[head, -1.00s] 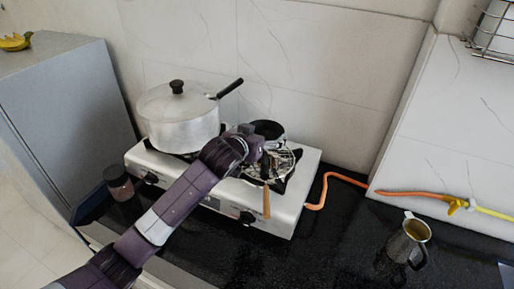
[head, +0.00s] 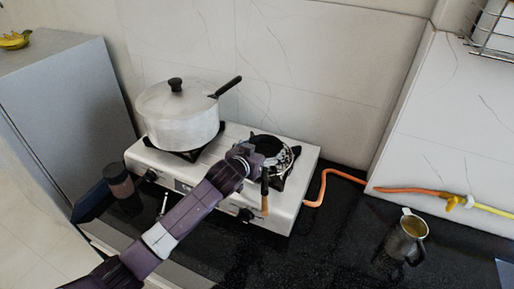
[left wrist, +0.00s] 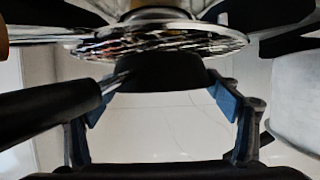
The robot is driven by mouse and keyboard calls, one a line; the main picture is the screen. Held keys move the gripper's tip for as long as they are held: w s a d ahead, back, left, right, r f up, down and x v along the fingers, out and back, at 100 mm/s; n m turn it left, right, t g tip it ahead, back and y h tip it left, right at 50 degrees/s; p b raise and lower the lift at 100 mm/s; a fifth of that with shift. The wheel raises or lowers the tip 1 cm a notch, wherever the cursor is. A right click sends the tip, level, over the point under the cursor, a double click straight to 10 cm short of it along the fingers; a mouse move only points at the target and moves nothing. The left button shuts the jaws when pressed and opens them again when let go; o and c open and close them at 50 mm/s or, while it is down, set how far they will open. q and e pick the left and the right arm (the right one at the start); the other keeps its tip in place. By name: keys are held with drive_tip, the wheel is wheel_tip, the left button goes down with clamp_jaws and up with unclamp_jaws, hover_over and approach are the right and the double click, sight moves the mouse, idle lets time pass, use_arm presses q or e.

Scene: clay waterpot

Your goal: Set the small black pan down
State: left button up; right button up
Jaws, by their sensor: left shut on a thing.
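The small black pan (head: 268,144) is over the right burner of the stove, partly hidden by my left gripper (head: 252,154). In the left wrist view, where the scene looks upside down, the dark pan body (left wrist: 162,72) is between the two blue-padded fingers, and its black handle extends to the left. My left gripper is shut on the pan. A round wire mesh rack (left wrist: 165,42) with a wooden handle (head: 265,204) lies on the burner just below the pan. I cannot tell whether pan and mesh touch. My right gripper is not in view.
A lidded pot (head: 180,118) stands on the left burner of the white stove (head: 216,199). A metal jug (head: 405,239) stands on the black counter at right. A dark-lidded jar (head: 118,181) is at left. An orange gas hose (head: 322,187) leaves the stove's right side.

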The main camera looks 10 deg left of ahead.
use_arm(q)
drive_tip(key=o, duration=1.6)
drive_tip(key=shift+r, duration=0.1)
drive_tip(key=shift+s+r, duration=0.1)
drive_tip(key=shift+s+a+r, duration=0.1)
drive_tip(key=shift+s, duration=0.2)
drive_tip(key=b+v, duration=0.1)
drive_tip(key=v, duration=1)
drive_tip(key=shift+r+b, duration=0.15)
drive_tip(key=shift+b, duration=0.15)
drive_tip(key=shift+s, duration=0.15)
